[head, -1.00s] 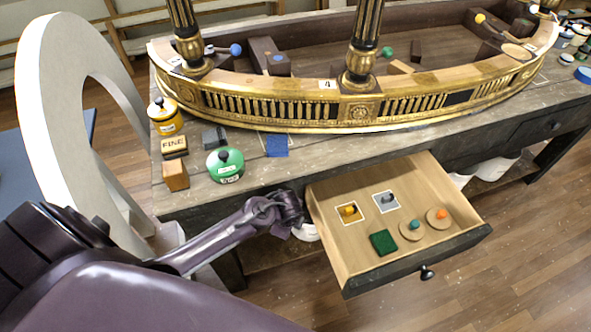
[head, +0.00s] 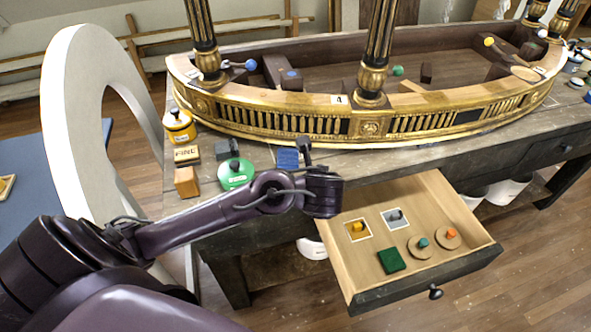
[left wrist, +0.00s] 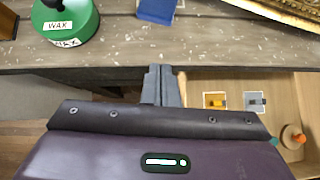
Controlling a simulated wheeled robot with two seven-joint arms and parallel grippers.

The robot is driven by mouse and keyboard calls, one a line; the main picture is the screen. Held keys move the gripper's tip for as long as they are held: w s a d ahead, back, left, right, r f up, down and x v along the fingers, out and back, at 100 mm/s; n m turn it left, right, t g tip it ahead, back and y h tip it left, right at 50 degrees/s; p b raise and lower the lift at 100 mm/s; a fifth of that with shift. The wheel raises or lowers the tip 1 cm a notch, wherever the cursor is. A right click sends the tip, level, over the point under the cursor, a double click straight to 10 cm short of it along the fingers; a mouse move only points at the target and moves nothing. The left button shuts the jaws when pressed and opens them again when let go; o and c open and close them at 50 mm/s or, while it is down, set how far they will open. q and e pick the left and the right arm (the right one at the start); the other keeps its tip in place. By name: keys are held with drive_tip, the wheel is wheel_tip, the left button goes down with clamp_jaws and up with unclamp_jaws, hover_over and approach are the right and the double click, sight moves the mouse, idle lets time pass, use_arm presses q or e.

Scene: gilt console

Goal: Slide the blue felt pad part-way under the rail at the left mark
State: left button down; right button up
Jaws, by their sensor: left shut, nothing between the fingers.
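The blue felt pad (head: 288,158) lies on the grey bench top just in front of the gilt rail (head: 300,125), near its left part. I cannot tell whether its far edge is under the rail. A thin pale outline shows beside the pad. The pad's near part also shows at the top of the left wrist view (left wrist: 157,12). My left gripper (head: 304,146) is shut and empty, beside the pad on its right in the head view. In the left wrist view its closed fingers (left wrist: 160,75) point toward the pad, with bench top between. My right gripper is out of view.
Left of the pad stand a green WAX pot (head: 236,174), a dark grey block (head: 227,149), a FINE block (head: 187,154), a wooden block (head: 186,182) and a yellow pot (head: 179,126). An open drawer (head: 470,256) juts out at the right, below the bench top.

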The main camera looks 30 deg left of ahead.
sight(290, 156)
use_arm(q)
drive_tip(key=x, duration=0.3)
drive_tip(key=r+x, duration=0.1)
drive_tip(key=x, duration=0.1)
drive_tip(key=w+a+x, duration=0.1)
drive_tip(key=x, duration=0.2)
drive_tip(key=shift+w+a, duration=0.55)
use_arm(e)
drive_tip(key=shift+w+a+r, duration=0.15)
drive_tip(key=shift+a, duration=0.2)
use_arm(q)
drive_tip(key=shift+w+a+p, duration=0.25)
drive_tip(key=shift+p, duration=0.1)
drive_tip(key=w+a, duration=0.3)
drive_tip(key=shift+f, duration=0.1)
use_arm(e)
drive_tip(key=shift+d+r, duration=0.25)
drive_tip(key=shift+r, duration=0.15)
use_arm(q)
drive_tip(key=shift+p, duration=0.3)
